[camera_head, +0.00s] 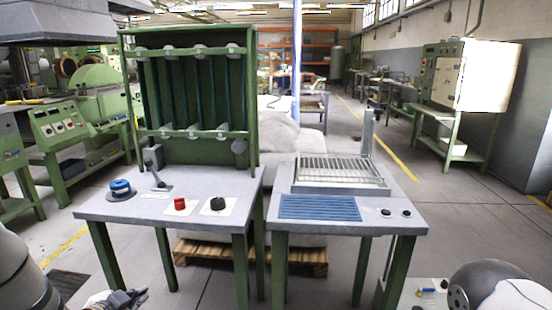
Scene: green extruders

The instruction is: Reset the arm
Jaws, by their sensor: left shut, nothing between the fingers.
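My left gripper (119,299) shows at the bottom edge, left of centre, low in front of the left table (165,219). It is dark, its fingers are together and nothing is held. Its arm comes in from the lower left, and part of the gripper is cut off by the frame edge. My right arm (478,285) shows only as a dark and white link at the lower right corner. The right gripper is not in view.
The left table bears a green rack (190,100), a blue knob (121,188), a red button (180,204) and a black knob (217,203). The right table (405,224) bears a metal grate (338,168) and a blue slatted panel (320,208).

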